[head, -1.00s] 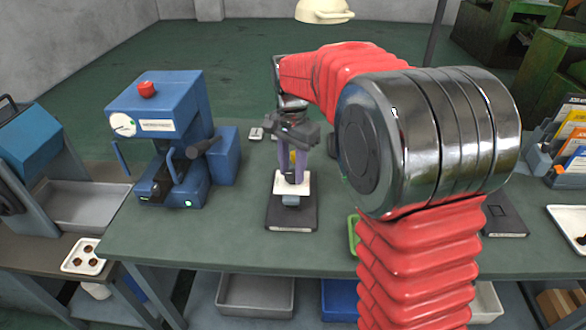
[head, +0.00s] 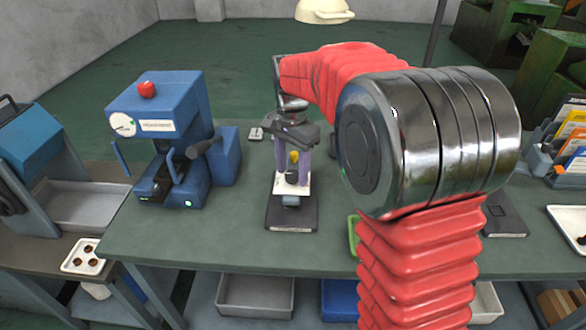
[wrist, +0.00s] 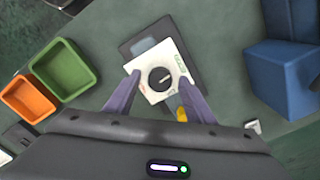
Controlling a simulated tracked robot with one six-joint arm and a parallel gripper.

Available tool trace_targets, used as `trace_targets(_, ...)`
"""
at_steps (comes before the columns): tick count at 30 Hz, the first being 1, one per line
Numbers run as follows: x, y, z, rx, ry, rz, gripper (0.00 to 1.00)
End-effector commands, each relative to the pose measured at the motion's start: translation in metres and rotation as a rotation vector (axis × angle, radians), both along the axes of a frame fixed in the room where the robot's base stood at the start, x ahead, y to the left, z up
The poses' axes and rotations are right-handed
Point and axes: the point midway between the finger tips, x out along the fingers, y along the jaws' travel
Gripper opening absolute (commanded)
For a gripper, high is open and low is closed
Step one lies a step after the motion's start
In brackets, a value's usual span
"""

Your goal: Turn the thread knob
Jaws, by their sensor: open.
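The thread knob (wrist: 160,79) is a round black dial with a pale pointer line, on a white plate (wrist: 151,94) with green marks. In the wrist view its pointer points up and right. The plate sits on a dark base (head: 291,218) on the bench. My gripper (wrist: 160,84) points down over the plate, its two purple fingers open to the left and right of the knob, with gaps visible. In the head view my gripper (head: 292,172) is upright above the plate, and the knob is partly hidden. I cannot tell the fingertips' exact height.
A yellow part (wrist: 181,114) is close to the right finger. Green (wrist: 64,70) and orange (wrist: 28,98) bins lie left in the wrist view. A blue machine (head: 165,135) with a lever stands left on the green bench (head: 235,225). Bench in front is clear.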

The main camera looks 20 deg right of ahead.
Motion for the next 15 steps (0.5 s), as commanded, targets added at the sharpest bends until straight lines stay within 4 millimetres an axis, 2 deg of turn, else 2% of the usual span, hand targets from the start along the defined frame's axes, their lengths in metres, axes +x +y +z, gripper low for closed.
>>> trace_targets(8,0.0,0.0,0.011,0.001,-0.001,0.0,0.49)
trace_targets(15,0.001,0.0,0.047,0.0,-0.004,0.0,0.49)
